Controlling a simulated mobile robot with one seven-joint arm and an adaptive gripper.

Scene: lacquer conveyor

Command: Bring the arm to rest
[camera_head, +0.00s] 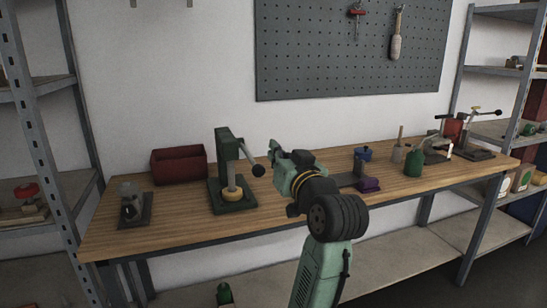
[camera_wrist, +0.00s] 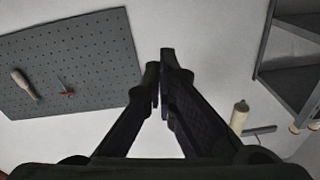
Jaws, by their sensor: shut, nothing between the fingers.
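My gripper (camera_wrist: 160,85) is shut and empty in the wrist view, its two dark fingers meeting in front of the white wall. In the head view my green and black arm rises from the bottom middle, and its end is raised in front of the wooden workbench (camera_head: 130,225). The gripper's fingers are hard to make out there. The arm hides part of the bench top behind it.
A dark red bin (camera_head: 178,165), a green press (camera_head: 225,175) and a small grey device (camera_head: 130,203) stand on the bench's left half. A green bottle (camera_head: 413,163) and other tools stand on the right. A pegboard (camera_head: 320,60) hangs behind; metal shelves (camera_head: 508,52) flank the bench.

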